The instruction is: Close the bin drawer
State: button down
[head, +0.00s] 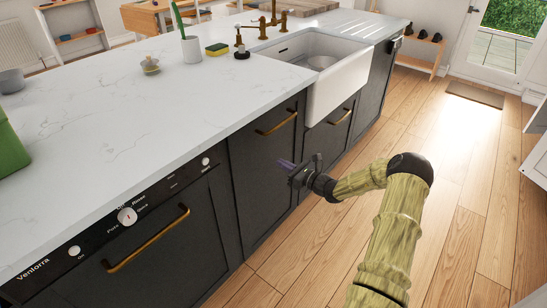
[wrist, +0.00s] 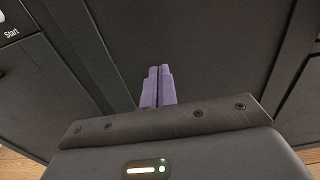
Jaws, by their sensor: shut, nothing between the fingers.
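A tall dark front (head: 262,185) with a brass bar handle (head: 277,122) stands between the dishwasher and the sink. It looks like the bin drawer, though no label shows. It appears flush or almost flush with its neighbours; no open bin shows, and a small gap cannot be ruled out. My gripper (head: 284,164) is in front of this front's right part, below the handle. In the wrist view its purple fingers (wrist: 159,70) are together and empty, pointing at the dark panel (wrist: 200,40). Whether the tips touch it cannot be told.
A dishwasher (head: 165,245) with a brass handle is at the left. A white sink (head: 338,85) juts out at the right, above another dark front (head: 335,135). The white countertop (head: 150,110) overhangs the fronts. The wooden floor (head: 455,150) is clear at the right.

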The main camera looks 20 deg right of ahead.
jog(key=v, duration=0.6)
jog(key=shift+f+p, duration=0.1)
jog(key=shift+p, duration=0.2)
jog(key=shift+a, duration=0.1)
